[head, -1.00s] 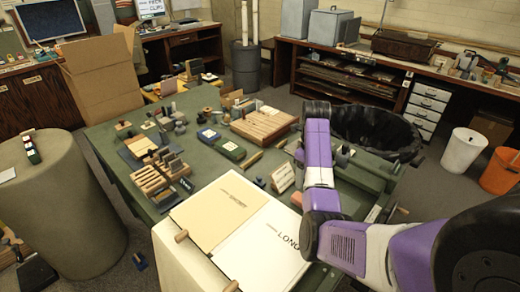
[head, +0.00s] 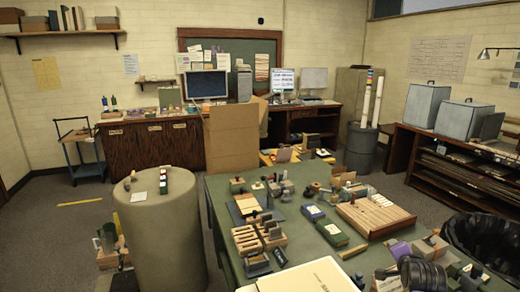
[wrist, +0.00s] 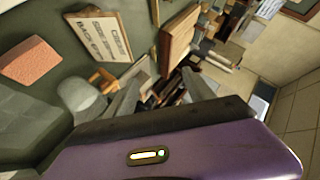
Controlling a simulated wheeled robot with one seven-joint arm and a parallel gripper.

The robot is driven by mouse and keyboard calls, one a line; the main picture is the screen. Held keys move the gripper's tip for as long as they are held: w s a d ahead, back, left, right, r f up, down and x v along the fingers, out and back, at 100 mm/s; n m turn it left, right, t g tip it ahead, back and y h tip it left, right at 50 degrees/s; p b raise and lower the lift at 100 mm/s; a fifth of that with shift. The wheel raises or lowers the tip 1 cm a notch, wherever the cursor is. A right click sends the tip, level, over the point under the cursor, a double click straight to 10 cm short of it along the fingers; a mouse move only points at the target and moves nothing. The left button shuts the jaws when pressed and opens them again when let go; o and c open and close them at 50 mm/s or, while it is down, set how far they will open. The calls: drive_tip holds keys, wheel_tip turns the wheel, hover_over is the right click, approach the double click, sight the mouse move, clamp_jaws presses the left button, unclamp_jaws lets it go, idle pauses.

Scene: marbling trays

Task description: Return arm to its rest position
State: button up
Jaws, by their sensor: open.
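My gripper (wrist: 160,94) shows in the wrist view as two grey fingers spread apart beyond the purple wrist housing, with nothing seen between them. Beyond the fingers the wrist view holds a tilted lettered sign (wrist: 103,35), a wooden block (wrist: 177,38) and a salmon-coloured block (wrist: 30,61). In the head view only a dark and purple part of my arm shows at the bottom right, over the right side of the green table (head: 222,222). I cannot make out the fingers there.
A round grey pedestal (head: 160,235) stands to the left. A black-lined bin (head: 487,240) stands at the right. Floor is open at far left.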

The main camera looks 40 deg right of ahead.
drive_tip(key=s+a+r+n+t+y, duration=0.1)
drive_tip(key=a+n+t, duration=0.55)
drive_tip(key=a, duration=0.95)
drive_tip(key=s+a+r+n+t+y, duration=0.1)
drive_tip(key=a+r+n+t, duration=0.15)
drive_tip(key=a+n, duration=1.05)
drive_tip(key=s+a+n+y, duration=0.1)
drive_tip(key=s+a+y, duration=0.3)
drive_tip(key=s+a, duration=0.4)
drive_tip(key=s+a+n+y+b, duration=0.1)
drive_tip(key=s+a+y, duration=0.3)
drive_tip(key=s+a, duration=0.5)
drive_tip(key=a+n, duration=0.1)
drive_tip(key=a, duration=0.5)
drive_tip(key=shift+r, duration=0.2)
